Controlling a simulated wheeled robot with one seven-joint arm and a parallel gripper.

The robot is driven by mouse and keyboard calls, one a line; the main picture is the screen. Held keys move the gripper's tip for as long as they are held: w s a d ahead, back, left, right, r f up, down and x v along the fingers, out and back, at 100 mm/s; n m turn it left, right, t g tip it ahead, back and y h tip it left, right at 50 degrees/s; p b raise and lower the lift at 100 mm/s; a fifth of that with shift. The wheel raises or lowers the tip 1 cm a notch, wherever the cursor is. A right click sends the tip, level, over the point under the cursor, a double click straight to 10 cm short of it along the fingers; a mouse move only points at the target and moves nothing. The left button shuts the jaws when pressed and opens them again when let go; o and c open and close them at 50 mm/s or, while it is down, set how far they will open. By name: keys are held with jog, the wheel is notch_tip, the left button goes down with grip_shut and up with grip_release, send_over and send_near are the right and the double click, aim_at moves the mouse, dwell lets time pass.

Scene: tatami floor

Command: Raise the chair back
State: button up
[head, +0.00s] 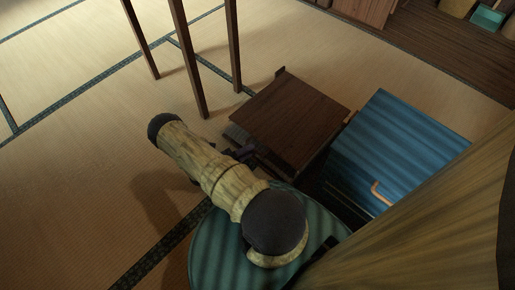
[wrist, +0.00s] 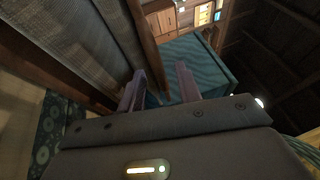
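A dark brown wooden panel (head: 290,118), which seems to be part of the chair, lies low and nearly flat over the tatami in the head view. A small upright tab shows at its far corner. My gripper (head: 248,156) is at its near left edge, partly hidden by my arm. In the wrist view my gripper (wrist: 160,72) has its two fingers apart. A wooden-framed grey woven panel (wrist: 80,40), probably the chair, is at upper left, close to the left finger. A wooden bar (wrist: 145,40) shows beyond the fingers; contact cannot be told.
A blue box (head: 395,150) with a copper-coloured handle (head: 381,194) stands right of the brown panel. Several dark wooden legs (head: 188,60) stand behind. Open tatami (head: 70,130) lies to the left. Wooden furniture (head: 367,10) and baskets are at the far right.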

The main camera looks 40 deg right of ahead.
jog(key=shift+b+x, duration=0.5)
jog(key=shift+x, duration=1.45)
jog(key=c, duration=0.7)
grip_shut()
jog(key=shift+a+r, duration=0.1)
jog(key=shift+r, duration=0.1)
